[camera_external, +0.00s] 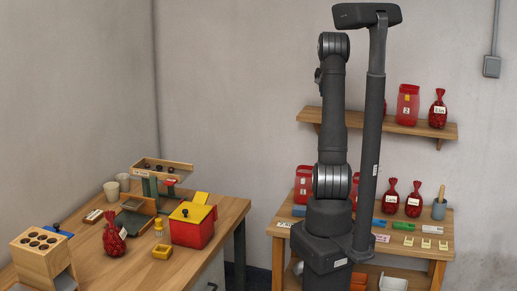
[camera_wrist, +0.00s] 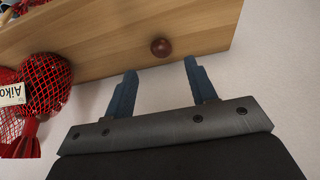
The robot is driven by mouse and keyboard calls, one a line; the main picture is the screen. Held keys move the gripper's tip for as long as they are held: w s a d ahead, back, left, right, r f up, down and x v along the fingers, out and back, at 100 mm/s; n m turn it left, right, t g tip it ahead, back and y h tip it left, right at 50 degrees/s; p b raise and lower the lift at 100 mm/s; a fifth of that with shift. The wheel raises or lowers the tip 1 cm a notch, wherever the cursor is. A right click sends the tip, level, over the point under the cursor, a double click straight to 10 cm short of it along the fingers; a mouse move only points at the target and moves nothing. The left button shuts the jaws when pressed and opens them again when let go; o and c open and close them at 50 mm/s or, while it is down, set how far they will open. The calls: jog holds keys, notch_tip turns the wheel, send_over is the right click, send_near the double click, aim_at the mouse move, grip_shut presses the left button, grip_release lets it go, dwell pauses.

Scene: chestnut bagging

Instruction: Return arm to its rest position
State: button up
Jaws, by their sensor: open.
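My arm (camera_external: 333,120) stands upright in the external view, beside a dark post with a box on top. My gripper cannot be made out there. In the wrist view my gripper (camera_wrist: 160,68) is open, its two blue fingers apart with nothing between them. Beyond the fingertips is a wooden surface (camera_wrist: 100,38) with a round dark brown thing (camera_wrist: 160,47) on it, perhaps a chestnut. Red net bags (camera_wrist: 45,80), one tagged "Aiko", show at the left of the wrist view, apart from the fingers.
A table (camera_external: 225,212) at left holds a red box (camera_external: 190,232), a red net bag (camera_external: 113,240), a wooden rack (camera_external: 42,255) and cups. Behind my arm are a shelf (camera_external: 330,118) and a bench (camera_external: 435,255) with bags and tools. The upper left is open.

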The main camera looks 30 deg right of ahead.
jog(key=x, duration=0.7)
jog(key=shift+w+d+f, duration=0.1)
jog(key=shift+w+f, duration=0.1)
jog(key=shift+f, duration=0.05)
notch_tip(320, 180, up, 4)
jog(key=shift+f, duration=0.1)
jog(key=s+d+r, duration=0.5)
jog(key=s+r, duration=0.2)
jog(key=s, duration=0.3)
jog(key=w+a+f+n+t+y, duration=0.1)
jog(key=w+a+f+n, duration=0.2)
jog(key=w+a, duration=0.85)
jog(key=w+a+f+n+y, duration=0.1)
jog(key=w+a+f+n, duration=0.15)
jog(key=w+a, duration=0.85)
jog(key=w+a+f+n, duration=0.2)
jog(key=a, duration=0.9)
jog(key=w+a+f+n+y, duration=0.1)
jog(key=w+a+f, duration=0.1)
jog(key=a, duration=0.9)
jog(key=w+a+f+n+y, duration=0.1)
jog(key=w+a+f+n, duration=0.1)
jog(key=a, duration=1)
jog(key=shift+w+f+n+t, duration=0.3)
jog(key=shift+w+f+n, duration=0.05)
jog(key=shift+w+f, duration=0.15)
jog(key=shift+o, duration=0.2)
